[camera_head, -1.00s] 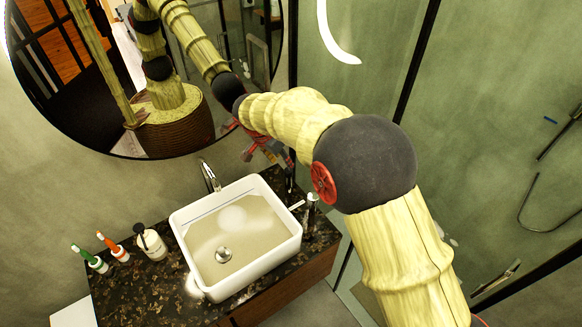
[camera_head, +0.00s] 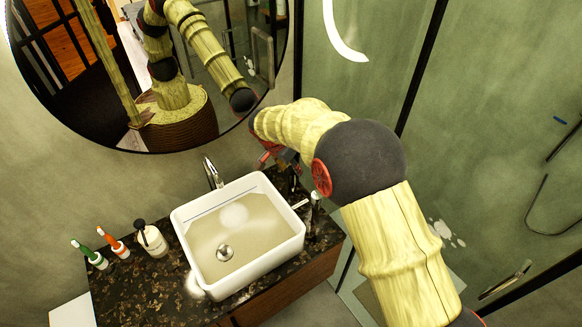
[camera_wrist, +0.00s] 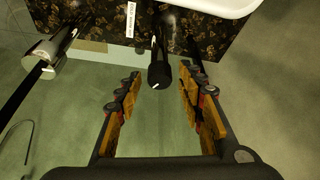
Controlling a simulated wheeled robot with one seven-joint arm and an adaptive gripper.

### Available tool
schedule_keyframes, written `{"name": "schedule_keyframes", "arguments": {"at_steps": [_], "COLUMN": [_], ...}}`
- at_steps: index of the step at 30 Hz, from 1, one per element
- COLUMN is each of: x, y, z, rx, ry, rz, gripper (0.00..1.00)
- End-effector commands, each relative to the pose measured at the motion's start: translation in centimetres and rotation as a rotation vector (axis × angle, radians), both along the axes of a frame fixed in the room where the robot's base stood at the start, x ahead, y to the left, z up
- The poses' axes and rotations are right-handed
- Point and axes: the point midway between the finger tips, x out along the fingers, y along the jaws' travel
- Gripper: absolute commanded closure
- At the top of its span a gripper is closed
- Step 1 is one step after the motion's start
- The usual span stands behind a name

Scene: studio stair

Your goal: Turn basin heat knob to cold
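A dark, rounded knob-like fitting (camera_wrist: 160,68) projects from the counter edge in the wrist view, beside a small white label (camera_wrist: 131,19) too small to read. My gripper (camera_wrist: 158,80) is open, with one finger on each side of the fitting's end; I see a gap on both sides. A second dark metal fitting (camera_wrist: 50,55) lies to the left. In the head view the white basin (camera_head: 262,268) stands on the counter, and my gripper (camera_head: 278,157) is over the counter's back right, partly hidden by my arm. An upright dark fitting (camera_head: 314,212) stands right of the basin.
The dark stone counter (camera_head: 145,290) carries two toothbrush holders (camera_head: 94,258) and a white bottle (camera_head: 150,240) at left. A chrome tap (camera_head: 211,172) stands behind the basin. A round mirror hangs above, and glass panels (camera_head: 490,120) bound the right side.

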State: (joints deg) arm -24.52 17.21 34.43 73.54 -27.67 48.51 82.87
Motion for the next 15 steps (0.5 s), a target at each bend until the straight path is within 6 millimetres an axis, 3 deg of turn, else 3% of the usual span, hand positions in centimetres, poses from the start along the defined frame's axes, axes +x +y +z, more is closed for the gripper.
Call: {"name": "schedule_keyframes", "arguments": {"at_steps": [15], "x": [-0.01], "y": [0.01], "z": [0.01], "rx": [0.0], "ry": [0.0], "rz": [0.0], "gripper": [0.93]}}
